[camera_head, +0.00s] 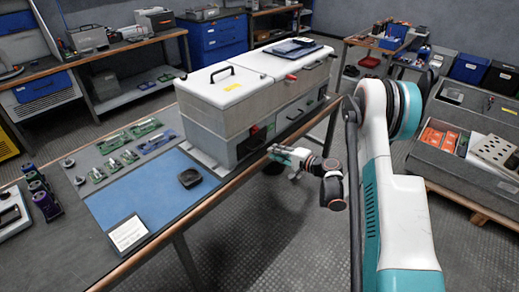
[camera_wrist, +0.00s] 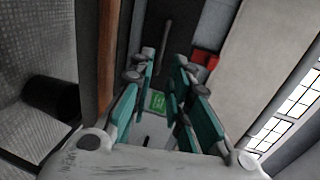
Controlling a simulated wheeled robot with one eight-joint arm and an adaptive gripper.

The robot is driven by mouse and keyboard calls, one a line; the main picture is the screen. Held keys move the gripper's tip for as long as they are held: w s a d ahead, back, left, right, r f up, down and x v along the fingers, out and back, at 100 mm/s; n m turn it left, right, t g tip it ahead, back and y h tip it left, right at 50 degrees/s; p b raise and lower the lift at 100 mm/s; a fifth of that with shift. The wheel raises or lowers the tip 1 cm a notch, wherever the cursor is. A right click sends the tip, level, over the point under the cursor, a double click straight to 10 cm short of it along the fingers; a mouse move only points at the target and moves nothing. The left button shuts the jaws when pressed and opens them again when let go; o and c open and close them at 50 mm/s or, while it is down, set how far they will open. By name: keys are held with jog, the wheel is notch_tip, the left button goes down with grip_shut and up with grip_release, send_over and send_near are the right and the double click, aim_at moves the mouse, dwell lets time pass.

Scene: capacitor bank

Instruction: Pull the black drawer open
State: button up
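The black drawer (camera_head: 251,143) is a dark front low in the side of the grey cabinet (camera_head: 213,103) on the workbench, with a red part near it. It looks shut. In the wrist view a dark front (camera_wrist: 184,25) with a long thin dark bar (camera_wrist: 165,38), apparently a handle, shows beyond the fingers. My gripper (camera_head: 274,151) is just in front of the cabinet, near the drawer. In the wrist view my gripper (camera_wrist: 161,74) is open, with a gap between its green-padded fingers and nothing clearly held. Contact with the bar cannot be told.
The bench's wooden edge (camera_head: 235,186) runs close beside my gripper. A blue mat (camera_head: 155,200) with a small black tray (camera_head: 190,178) lies at the front of the bench. A red part (camera_wrist: 205,60) and green label (camera_wrist: 157,101) show in the wrist view. The aisle floor is clear.

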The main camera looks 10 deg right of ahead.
aim_at(260, 146)
jog(key=b+x, duration=0.2)
jog(key=x, duration=0.7)
jog(key=shift+w+a, duration=0.15)
jog(key=shift+w, duration=0.05)
grip_shut()
